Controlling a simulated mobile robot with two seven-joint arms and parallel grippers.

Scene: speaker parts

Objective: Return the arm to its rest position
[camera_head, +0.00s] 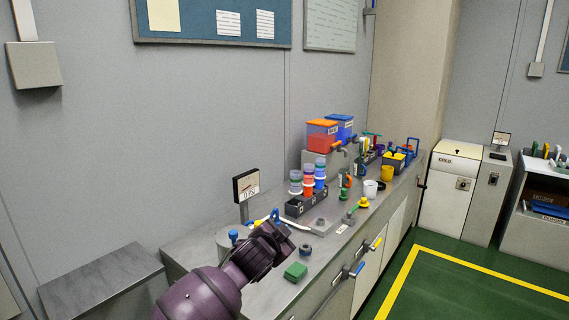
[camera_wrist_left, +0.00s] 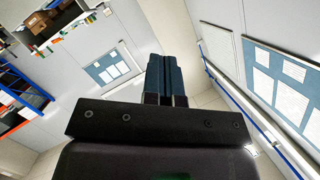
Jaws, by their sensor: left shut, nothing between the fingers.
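My left gripper (camera_head: 274,240) is at the end of the purple arm that comes in from the lower left of the head view. It is above the near part of the grey workbench (camera_head: 262,298). In the left wrist view my left gripper (camera_wrist_left: 167,80) has its two dark fingers pressed together, with nothing held. That view looks out at the walls, shelves and ceiling, so the fingers point away from the bench. My right gripper is in neither view.
Close to the arm are a green block (camera_head: 296,271), a dark nut-like part (camera_head: 305,249) and a gauge (camera_head: 246,186). Further along stand a rack of coloured jars (camera_head: 307,206), bins (camera_head: 322,135) and cups (camera_head: 370,188). The green floor (camera_head: 450,295) at right is clear.

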